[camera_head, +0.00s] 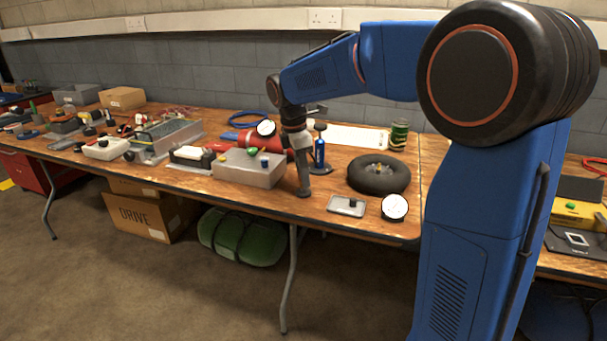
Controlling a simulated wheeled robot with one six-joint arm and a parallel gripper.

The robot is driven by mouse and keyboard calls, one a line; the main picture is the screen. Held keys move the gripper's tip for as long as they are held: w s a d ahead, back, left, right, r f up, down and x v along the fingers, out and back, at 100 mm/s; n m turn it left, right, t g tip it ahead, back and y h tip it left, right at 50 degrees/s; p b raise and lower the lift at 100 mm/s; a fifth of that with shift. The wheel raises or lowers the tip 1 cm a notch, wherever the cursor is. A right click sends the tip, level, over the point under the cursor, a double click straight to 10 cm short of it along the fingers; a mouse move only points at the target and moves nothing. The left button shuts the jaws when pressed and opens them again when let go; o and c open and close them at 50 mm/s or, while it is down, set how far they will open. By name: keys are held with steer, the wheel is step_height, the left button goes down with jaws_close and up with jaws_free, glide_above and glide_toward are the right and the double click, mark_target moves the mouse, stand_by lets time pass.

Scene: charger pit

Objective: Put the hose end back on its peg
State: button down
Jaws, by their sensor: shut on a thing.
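My gripper (303,185) points down at the front of the wooden bench, just right of a grey box with coloured knobs. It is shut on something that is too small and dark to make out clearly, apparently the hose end. A round white gauge (395,207) sits right of that plate. A blue upright cylinder (320,152) on a dark base stands behind my gripper. The hose's run cannot be traced.
The grey box (247,170) is close on the left of my gripper. A red cylinder (236,144) lies behind it. The left bench is crowded; the front right corner is partly clear.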

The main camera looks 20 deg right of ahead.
steer(key=shift+f, duration=0.7)
steer(key=c, duration=1.5)
jaws_free()
steer(key=shift+c, duration=0.2)
step_height(320, 180, up, 17)
steer(key=a, duration=0.2)
steer(key=shift+a, duration=0.3)
steer(key=shift+s+r, duration=0.1)
